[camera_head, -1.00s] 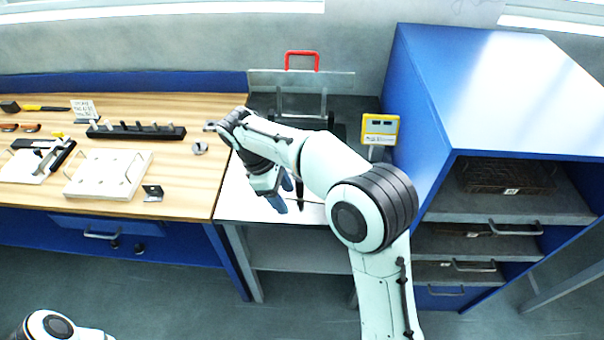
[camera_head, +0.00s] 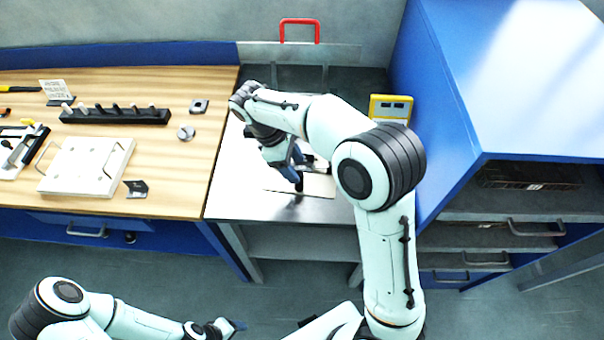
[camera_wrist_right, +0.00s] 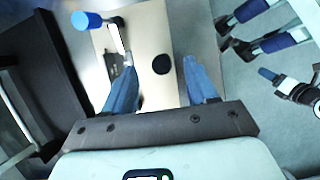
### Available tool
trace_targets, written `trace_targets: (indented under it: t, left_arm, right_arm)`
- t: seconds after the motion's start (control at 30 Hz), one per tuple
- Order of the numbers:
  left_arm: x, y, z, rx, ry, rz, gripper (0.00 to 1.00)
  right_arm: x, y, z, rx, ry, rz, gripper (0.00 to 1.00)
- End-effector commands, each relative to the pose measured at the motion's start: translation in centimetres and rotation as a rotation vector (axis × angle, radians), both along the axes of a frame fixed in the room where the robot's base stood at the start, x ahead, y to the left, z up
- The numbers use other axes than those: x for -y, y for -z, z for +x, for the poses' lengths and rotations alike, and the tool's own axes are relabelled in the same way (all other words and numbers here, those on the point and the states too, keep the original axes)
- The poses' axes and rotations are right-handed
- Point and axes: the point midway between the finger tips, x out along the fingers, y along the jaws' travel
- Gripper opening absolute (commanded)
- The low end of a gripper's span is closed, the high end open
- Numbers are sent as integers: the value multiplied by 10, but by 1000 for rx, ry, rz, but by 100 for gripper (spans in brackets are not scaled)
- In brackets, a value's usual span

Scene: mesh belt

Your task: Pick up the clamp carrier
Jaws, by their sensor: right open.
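The clamp carrier, as I take it, is a light tan plate (camera_wrist_right: 158,20) with a dark round spot and a metal clamp (camera_wrist_right: 118,38) with a blue-tipped handle, in the right wrist view. In the head view its plate (camera_head: 318,186) lies on the metal side table, partly hidden by my right arm. My right gripper (camera_head: 296,172) is low over the plate. In the right wrist view the gripper (camera_wrist_right: 164,82) has its blue fingers apart with nothing held between them; contact is unclear. My left gripper (camera_head: 236,326) is low at the bottom, jaws too small to judge.
The wooden bench (camera_head: 190,180) at left holds a pale plate with handles (camera_head: 85,168), a black peg rail (camera_head: 115,115) and small metal parts. A yellow device (camera_head: 390,108) and blue cabinet (camera_head: 455,110) stand right of the side table. A red handle (camera_head: 298,22) rises behind.

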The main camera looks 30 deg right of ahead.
Motion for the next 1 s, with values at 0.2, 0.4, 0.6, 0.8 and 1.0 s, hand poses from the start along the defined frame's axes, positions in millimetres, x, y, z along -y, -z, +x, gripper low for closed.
trace_targets:
  t: [0.2, 0.4, 0.6, 0.8, 1.0]
  left_arm:
    - [0, 3, -2, -2, 1, -1, 61]
    - [0, 9, -7, -7, 1, 0, 61]
    - [0, 12, -9, -10, 1, 0, 61]
    - [0, 11, -9, -10, 1, 0, 61]
    - [0, 11, -9, -10, 1, 0, 61]
  right_arm:
    - [5, 14, -4, 0, 1, 0, 57]
    - [8, 42, -13, -2, 0, -1, 57]
    - [14, 59, -17, 0, 1, 0, 57]
    - [14, 59, -16, 2, 1, 1, 57]
    - [15, 59, -16, 2, 1, 1, 2]
